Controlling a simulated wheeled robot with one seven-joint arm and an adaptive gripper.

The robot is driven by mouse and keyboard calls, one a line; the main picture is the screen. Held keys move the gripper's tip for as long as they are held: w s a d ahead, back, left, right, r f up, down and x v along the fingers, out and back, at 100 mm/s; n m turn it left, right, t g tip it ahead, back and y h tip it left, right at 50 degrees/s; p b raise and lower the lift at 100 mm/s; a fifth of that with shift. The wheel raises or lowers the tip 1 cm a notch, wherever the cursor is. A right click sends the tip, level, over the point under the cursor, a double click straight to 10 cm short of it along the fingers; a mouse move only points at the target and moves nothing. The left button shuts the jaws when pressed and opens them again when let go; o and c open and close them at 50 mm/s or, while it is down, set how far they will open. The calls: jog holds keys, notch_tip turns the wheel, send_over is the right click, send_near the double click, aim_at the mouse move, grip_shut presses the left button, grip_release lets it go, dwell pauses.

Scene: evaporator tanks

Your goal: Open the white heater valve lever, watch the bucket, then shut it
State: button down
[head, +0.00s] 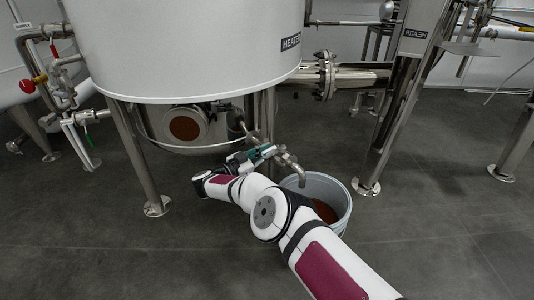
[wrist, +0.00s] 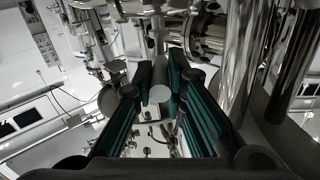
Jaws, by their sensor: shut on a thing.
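The white heater tank (head: 190,45) hangs over the floor on metal legs. Below it, a metal outlet pipe with a bent spout (head: 298,172) points down over the white bucket (head: 343,215). Brown liquid (head: 325,211) shows inside the bucket; my arm hides part of it. I cannot tell whether liquid is running from the spout. My gripper (head: 262,153) is at the valve beside the spout. In the wrist view, my gripper (wrist: 159,82) is shut on the white valve lever (wrist: 159,95), whose round end shows between the fingers. The lever's angle is hard to read.
Tank legs (head: 138,155) stand left of my arm. A flanged pipe (head: 345,76) runs right toward another stand (head: 400,90). A red-handled valve (head: 30,86) is at far left. The grey floor (head: 440,230) at right is clear.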

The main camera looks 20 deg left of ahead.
jog(key=shift+a, duration=0.1)
jog(key=c, duration=1.6)
grip_release()
jog(key=shift+w, duration=0.1)
jog(key=v, duration=1.2)
